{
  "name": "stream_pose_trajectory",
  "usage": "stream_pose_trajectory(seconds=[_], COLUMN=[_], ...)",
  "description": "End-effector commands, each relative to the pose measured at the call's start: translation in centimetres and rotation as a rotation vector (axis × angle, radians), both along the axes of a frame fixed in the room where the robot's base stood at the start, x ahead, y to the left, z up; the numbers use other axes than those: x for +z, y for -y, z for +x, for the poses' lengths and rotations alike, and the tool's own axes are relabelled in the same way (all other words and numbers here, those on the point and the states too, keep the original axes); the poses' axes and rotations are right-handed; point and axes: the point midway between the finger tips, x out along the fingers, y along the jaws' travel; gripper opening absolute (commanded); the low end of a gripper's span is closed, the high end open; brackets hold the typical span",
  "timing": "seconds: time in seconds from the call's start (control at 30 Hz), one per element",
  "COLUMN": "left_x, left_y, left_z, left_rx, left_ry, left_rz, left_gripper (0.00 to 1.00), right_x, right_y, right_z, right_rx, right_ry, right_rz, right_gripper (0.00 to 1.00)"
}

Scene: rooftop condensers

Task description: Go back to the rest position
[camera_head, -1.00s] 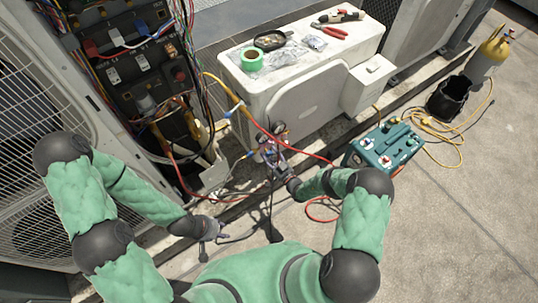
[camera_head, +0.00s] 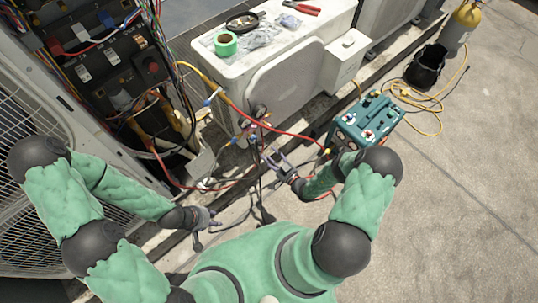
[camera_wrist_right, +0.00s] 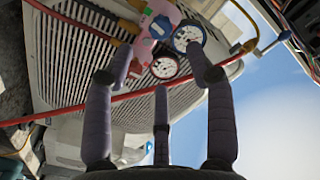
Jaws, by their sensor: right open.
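My right gripper (camera_head: 279,163) is open and empty, with its fingers spread, near the middle of the head view. The gauge manifold (camera_head: 254,122) hangs among hoses just beyond its fingertips, apart from them in the head view. In the right wrist view the manifold's pink body (camera_wrist_right: 155,20) and two round gauges (camera_wrist_right: 188,38) show past the open fingers (camera_wrist_right: 163,80). My left gripper (camera_head: 208,220) is low at the left, over the ground by the open unit; whether its fingers are open or shut is too small to tell.
A white condenser (camera_head: 290,75) carries green tape and tools. A teal machine (camera_head: 366,122) stands right of my right arm, with a black bucket (camera_head: 426,67) and yellow cylinder (camera_head: 461,27) beyond. Red and yellow hoses (camera_head: 300,134) cross near my right gripper.

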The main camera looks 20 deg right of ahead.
Motion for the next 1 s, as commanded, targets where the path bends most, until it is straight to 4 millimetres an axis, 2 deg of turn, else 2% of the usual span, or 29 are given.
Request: stream_pose_trajectory(seconds=[0.37, 0.47, 0.57, 0.67, 0.7, 0.8, 0.9, 1.0], left_x=[0.0, 0.1, 0.2, 0.4, 0.4, 0.6, 0.8, 0.9], left_y=[0.0, 0.0, 0.0, 0.0, 0.0, 0.0, 0.0, 0.0], left_z=[0.0, 0.0, 0.0, 0.0, 0.0, 0.0, 0.0, 0.0], left_rx=[0.000, 0.000, 0.000, 0.000, 0.000, 0.000, 0.000, 0.000], left_ry=[0.000, 0.000, 0.000, 0.000, 0.000, 0.000, 0.000, 0.000], left_rz=[0.000, 0.000, 0.000, 0.000, 0.000, 0.000, 0.000, 0.000], left_gripper=[0.40, 0.40, 0.40, 0.40, 0.40, 0.40, 0.40, 0.40], right_x=[0.0, -0.1, -0.3, -0.5, -0.6, -0.6, -0.4, 0.0], right_y=[-0.1, -1.2, -3.9, -7.9, -9.5, -12.7, -14.8, -15.9], right_z=[0.0, 0.0, -0.4, -2.0, -2.9, -5.8, -9.1, -12.6], right_rx=[0.003, 0.049, 0.164, 0.331, 0.401, 0.545, 0.652, 0.716], right_ry=[-0.003, -0.035, -0.132, -0.304, -0.389, -0.609, -0.833, -1.053], right_rz=[0.002, 0.033, 0.115, 0.220, 0.256, 0.316, 0.330, 0.303], right_gripper=[0.56, 0.56, 0.56, 0.56, 0.56, 0.56, 0.56, 0.56])
